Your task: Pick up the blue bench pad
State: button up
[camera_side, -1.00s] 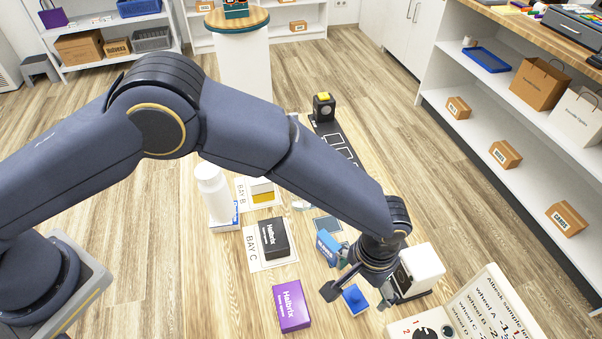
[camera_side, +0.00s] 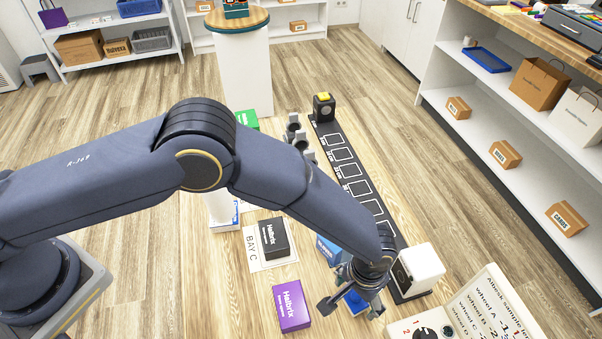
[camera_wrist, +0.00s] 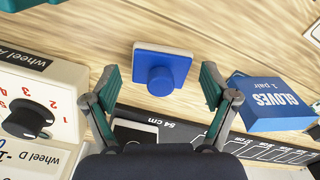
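The blue bench pad (camera_wrist: 174,62) is a flat blue square with a round blue knob on top. It lies on the wooden surface, centred in the wrist view. In the side view the pad (camera_side: 356,303) is partly hidden by my gripper (camera_side: 352,309). In the wrist view my gripper (camera_wrist: 159,80) is open, with one green-tipped finger on each side of the pad. A gap shows between each finger and the pad. Nothing is held. I cannot tell how high the fingertips are above the surface.
A blue gloves box (camera_wrist: 270,103) stands close to the right finger in the wrist view. A dial panel (camera_wrist: 62,92) is on the left. In the side view a white device (camera_side: 426,266) stands right of my gripper, and a purple box (camera_side: 291,306) stands left.

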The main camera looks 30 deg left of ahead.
jog(key=c, duration=0.8)
